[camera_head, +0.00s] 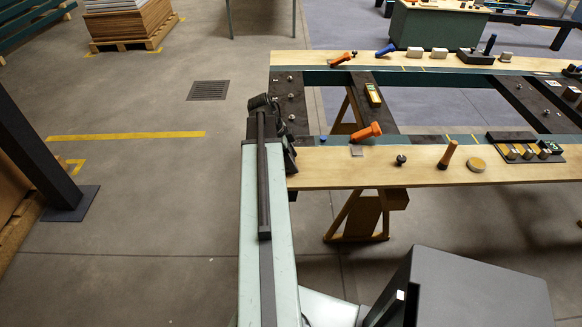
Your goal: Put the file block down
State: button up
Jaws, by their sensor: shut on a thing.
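My arm reaches forward from the bottom of the view, and its dark end with my gripper (270,103) is at the left end of the wooden workbench frame. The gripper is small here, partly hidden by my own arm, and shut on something. The file block in it cannot be made out clearly against the dark wrist parts and the dark end plate. The near plank (345,172) of the bench lies just right of my arm.
A yellow device (373,95) lies on the crosspiece. The plank is bare around its left front.

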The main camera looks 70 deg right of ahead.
jog(key=shift+s+f, duration=0.5)
jog(key=shift+f, duration=0.05)
jog(key=shift+r, duration=0.2)
jog(key=shift+s+f, duration=0.15)
jog(key=o, duration=1.3)
jog(key=p+v, duration=1.1)
jog(key=v, duration=0.1)
jog(key=shift+d, duration=0.1)
